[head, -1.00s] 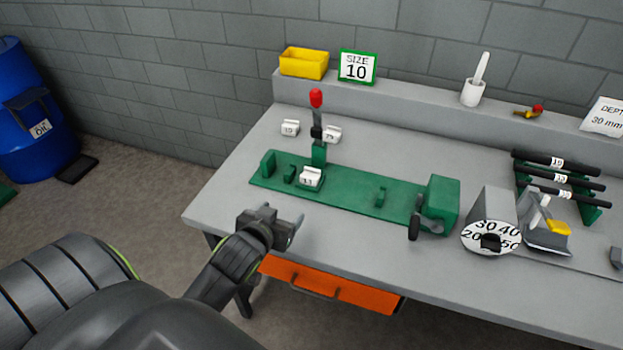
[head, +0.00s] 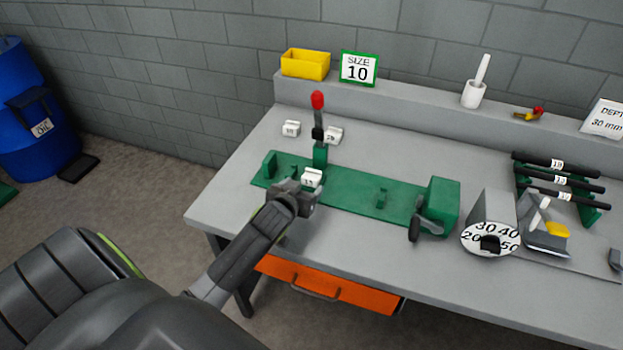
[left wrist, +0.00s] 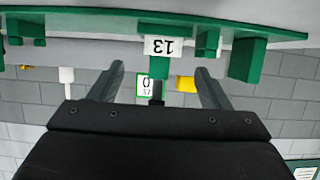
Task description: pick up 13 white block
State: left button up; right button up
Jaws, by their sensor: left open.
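The white block marked 13 (head: 312,178) sits on the green fixture (head: 350,190) at the front of the lever post. It also shows upside down in the left wrist view (left wrist: 163,46), ahead of the fingers and roughly between them. My left gripper (head: 312,192) is just in front of the block, at the fixture's front edge. In the left wrist view its two fingers (left wrist: 160,82) are apart with nothing between them. The right gripper is not in view.
A red-knobbed lever (head: 317,120) rises behind the block. Two more white blocks, one at left (head: 291,128) and one by the lever (head: 333,135), sit on the grey table (head: 240,175). A green housing (head: 440,203) stands at the right end of the fixture.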

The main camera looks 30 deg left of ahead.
aim_at(309, 180)
pick_arm(q)
jog(key=shift+p+x, duration=0.35)
jog(key=shift+x, duration=2.35)
jog(key=shift+s+a, duration=0.1)
jog(key=shift+a, duration=0.1)
